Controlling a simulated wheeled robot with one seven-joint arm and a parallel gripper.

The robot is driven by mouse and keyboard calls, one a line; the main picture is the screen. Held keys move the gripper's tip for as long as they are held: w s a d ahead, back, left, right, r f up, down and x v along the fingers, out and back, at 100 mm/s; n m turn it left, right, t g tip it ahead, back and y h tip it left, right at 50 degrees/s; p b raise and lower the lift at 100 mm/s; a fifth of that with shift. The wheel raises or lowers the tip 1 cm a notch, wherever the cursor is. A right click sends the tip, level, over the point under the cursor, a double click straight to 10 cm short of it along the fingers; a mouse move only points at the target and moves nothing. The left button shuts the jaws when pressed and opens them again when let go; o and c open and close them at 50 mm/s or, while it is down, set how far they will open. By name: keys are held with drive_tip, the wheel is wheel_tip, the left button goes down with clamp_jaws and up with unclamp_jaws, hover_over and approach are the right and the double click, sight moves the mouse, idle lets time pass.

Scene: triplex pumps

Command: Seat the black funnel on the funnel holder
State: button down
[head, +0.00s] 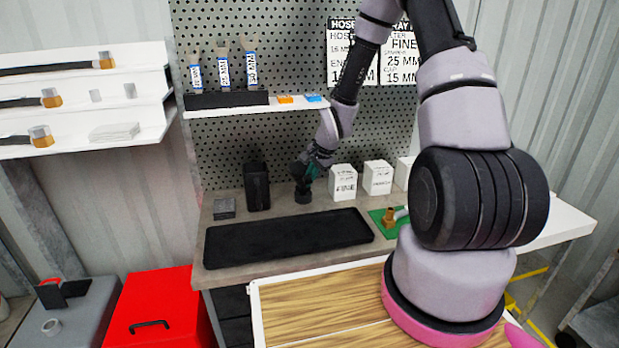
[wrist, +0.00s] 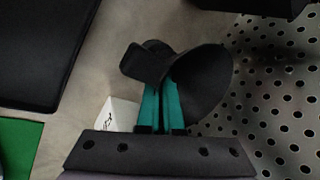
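My gripper (head: 312,172) is over the back of the workbench, left of the white boxes. Its teal fingers (wrist: 161,103) are close together on the black funnel (wrist: 205,85), whose wide cone opens toward the pegboard side in the wrist view. In the head view the funnel (head: 302,171) is a small dark shape at the fingertips. A short dark piece (head: 303,194) shows just below it; I cannot tell whether it is part of the funnel or a separate stand. I cannot single out the funnel holder with certainty.
A tall black container (head: 257,188) and a small grey block (head: 224,208) stand left of my gripper. A black tray (head: 285,238) lies in front. White boxes (head: 343,182) and a green mat (head: 384,222) are to the right. A shelf (head: 255,108) hangs above.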

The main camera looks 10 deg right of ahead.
drive_tip(key=shift+f, duration=0.75)
drive_tip(key=c, duration=1)
unclamp_jaws()
drive_tip(key=v, duration=1)
drive_tip(key=shift+s+r, duration=0.2)
drive_tip(key=shift+r, duration=0.05)
drive_tip(key=shift+d, duration=0.1)
drive_tip(key=s+d+r+n+h, duration=0.1)
drive_tip(key=s+r+n, duration=0.15)
drive_tip(key=r, duration=0.45)
drive_tip(key=s+d+r+n+t, duration=0.1)
drive_tip(key=s+r, duration=0.3)
drive_tip(key=r, duration=0.3)
drive_tip(key=s+d+r+n+h, duration=0.1)
drive_tip(key=s+r, duration=0.2)
drive_tip(key=r, duration=0.3)
drive_tip(key=s+a+r+n+t+y, duration=0.1)
drive_tip(key=s+r+n, duration=0.2)
drive_tip(key=s+r, duration=0.7)
drive_tip(key=s, duration=0.4)
drive_tip(key=shift+t+y, duration=0.3)
drive_tip(key=shift+t, duration=0.1)
